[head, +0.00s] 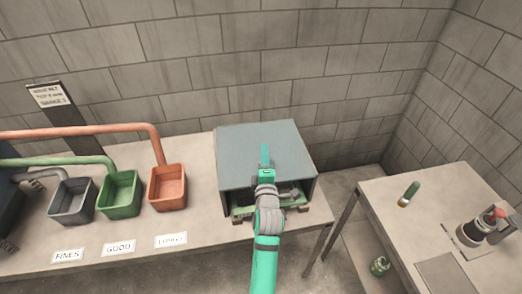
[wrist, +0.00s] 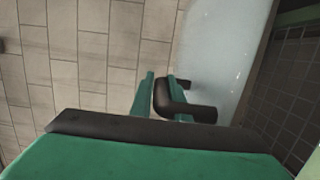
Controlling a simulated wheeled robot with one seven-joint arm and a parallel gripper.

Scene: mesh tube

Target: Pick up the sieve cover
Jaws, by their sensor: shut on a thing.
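The sieve cover (head: 240,146) is a blue-grey box-like hood at the right end of the long bench. Its front side shows a dark hollow above a green base (head: 243,211); I cannot tell whether the cover rests or is raised. My gripper (head: 265,152) is over the cover's front middle, its arm coming from the front. In the wrist view, the green fingers of my gripper (wrist: 162,92) are shut on a black bent handle (wrist: 185,108) beside the pale cover face (wrist: 222,50). The handle is hidden by my gripper in the head view.
Grey (head: 72,202), green (head: 120,195) and orange (head: 167,187) bins stand left of the cover, with pipes above them. A second table (head: 385,214) at right holds a green-topped vial (head: 409,194) and a dark device (head: 474,232). A gap separates the tables; a block wall is behind.

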